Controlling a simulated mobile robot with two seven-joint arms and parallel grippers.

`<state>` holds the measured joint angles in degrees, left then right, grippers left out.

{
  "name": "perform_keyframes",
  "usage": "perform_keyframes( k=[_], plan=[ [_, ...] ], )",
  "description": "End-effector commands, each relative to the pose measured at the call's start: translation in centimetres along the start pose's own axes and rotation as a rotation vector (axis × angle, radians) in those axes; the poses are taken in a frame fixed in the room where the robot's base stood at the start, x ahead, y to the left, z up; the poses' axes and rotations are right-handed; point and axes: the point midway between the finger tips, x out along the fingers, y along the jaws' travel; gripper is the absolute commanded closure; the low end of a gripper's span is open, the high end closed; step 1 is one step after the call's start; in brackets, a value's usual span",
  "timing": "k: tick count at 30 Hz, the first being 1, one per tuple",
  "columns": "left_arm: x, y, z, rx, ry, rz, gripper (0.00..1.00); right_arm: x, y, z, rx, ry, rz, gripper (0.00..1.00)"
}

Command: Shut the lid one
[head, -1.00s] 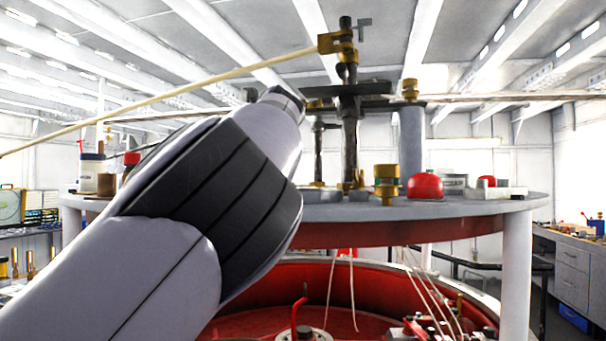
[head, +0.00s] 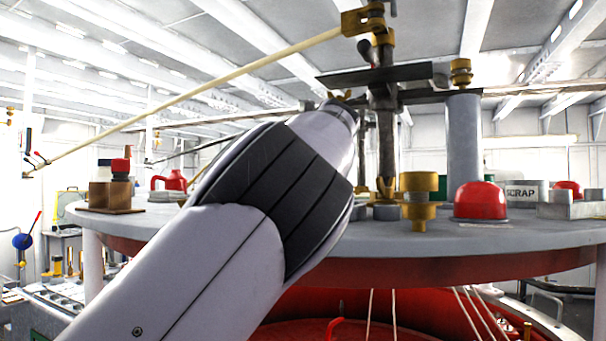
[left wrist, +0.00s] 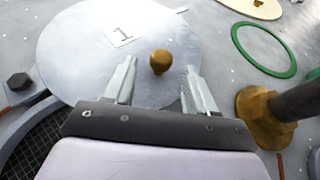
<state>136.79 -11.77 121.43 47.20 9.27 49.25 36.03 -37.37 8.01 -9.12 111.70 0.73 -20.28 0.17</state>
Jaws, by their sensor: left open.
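The lid (left wrist: 75,50) is a pale grey round disc marked "1" in the left wrist view. A small brass knob (left wrist: 160,62) stands on it near its right side. My left gripper (left wrist: 158,80) is open, its two fingers on either side of the knob's near side, over the lid. I cannot tell whether the fingers touch the knob. A dark mesh opening (left wrist: 45,138) with a grey rim shows at the lower left, beside the lid's near edge. In the head view my left arm covers part of the round table, and neither the lid nor the gripper can be made out.
The round grey table (head: 480,243) carries a red dome (head: 480,201), a brass fitting (head: 419,200), a scrap box (head: 522,193) and a dark central post (head: 386,150). A green ring (left wrist: 264,50) and a brass nut with a dark rod (left wrist: 262,112) lie right of the lid.

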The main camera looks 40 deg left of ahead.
Motion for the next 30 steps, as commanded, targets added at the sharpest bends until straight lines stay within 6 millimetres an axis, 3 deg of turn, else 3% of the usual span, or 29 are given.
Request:
perform_keyframes(
  k=[6,15,21,30],
  plan=[
    [2.3,0.0,0.1,0.000,0.000,0.000,0.44,-0.6,0.0,-0.8,0.000,-0.001,0.000,0.00],
    [2.6,-0.1,0.0,0.000,-0.001,-0.001,0.44,-0.6,0.0,-0.8,0.000,0.000,-0.001,0.00],
    [2.6,-0.1,0.0,0.000,-0.001,-0.001,1.00,-0.6,0.0,-0.8,0.000,0.000,0.000,0.00],
    [2.6,0.3,-0.1,0.000,-0.001,-0.003,1.00,-0.3,0.0,-0.7,-0.001,0.004,0.000,0.00]
  ],
)
